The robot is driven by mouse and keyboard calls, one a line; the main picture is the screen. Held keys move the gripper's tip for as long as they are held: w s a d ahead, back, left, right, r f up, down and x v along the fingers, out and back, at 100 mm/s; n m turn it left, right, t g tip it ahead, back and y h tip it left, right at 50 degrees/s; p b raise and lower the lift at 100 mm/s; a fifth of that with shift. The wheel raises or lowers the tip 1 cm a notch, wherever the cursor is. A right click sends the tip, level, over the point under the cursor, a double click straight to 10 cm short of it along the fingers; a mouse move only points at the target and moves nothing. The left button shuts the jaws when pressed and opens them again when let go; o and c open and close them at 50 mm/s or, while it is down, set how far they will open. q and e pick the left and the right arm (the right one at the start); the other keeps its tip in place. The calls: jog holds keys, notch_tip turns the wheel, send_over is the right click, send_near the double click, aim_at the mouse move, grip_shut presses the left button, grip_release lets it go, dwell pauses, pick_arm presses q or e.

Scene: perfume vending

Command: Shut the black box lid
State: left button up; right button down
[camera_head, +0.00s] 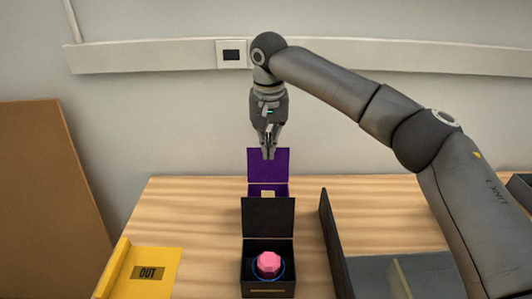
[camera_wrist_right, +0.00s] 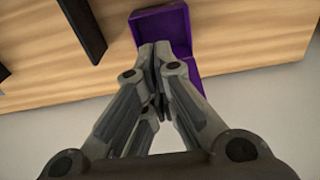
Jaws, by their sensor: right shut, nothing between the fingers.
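The black box (camera_head: 268,288) stands at the front middle of the table in the head view. Its lid (camera_head: 268,218) is open and stands upright at the back. A pink faceted thing (camera_head: 268,263) with a blue ring around it sits inside. My right gripper (camera_head: 268,155) is shut and empty, pointing down above and behind the black box, at the purple box's raised lid. In the right wrist view the shut fingertips (camera_wrist_right: 155,48) overlap the purple box. My left gripper is not in view.
An open purple box (camera_head: 268,165) stands just behind the black box. A dark divided bin (camera_head: 338,245) stands to the right. Bare table lies between the tray and the black box.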

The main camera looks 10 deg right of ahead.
pick_arm(q)
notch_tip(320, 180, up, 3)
jog(key=p, duration=0.2)
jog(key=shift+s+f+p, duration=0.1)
jog(key=shift+p, duration=0.25)
pick_arm(e)
jog(key=s+f, duration=0.3)
jog(key=f, duration=0.4)
jog(key=shift+a+f, duration=0.3)
jog(key=shift+f, duration=0.1)
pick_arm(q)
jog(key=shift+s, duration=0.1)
pick_arm(e)
jog(key=shift+s, duration=0.15)
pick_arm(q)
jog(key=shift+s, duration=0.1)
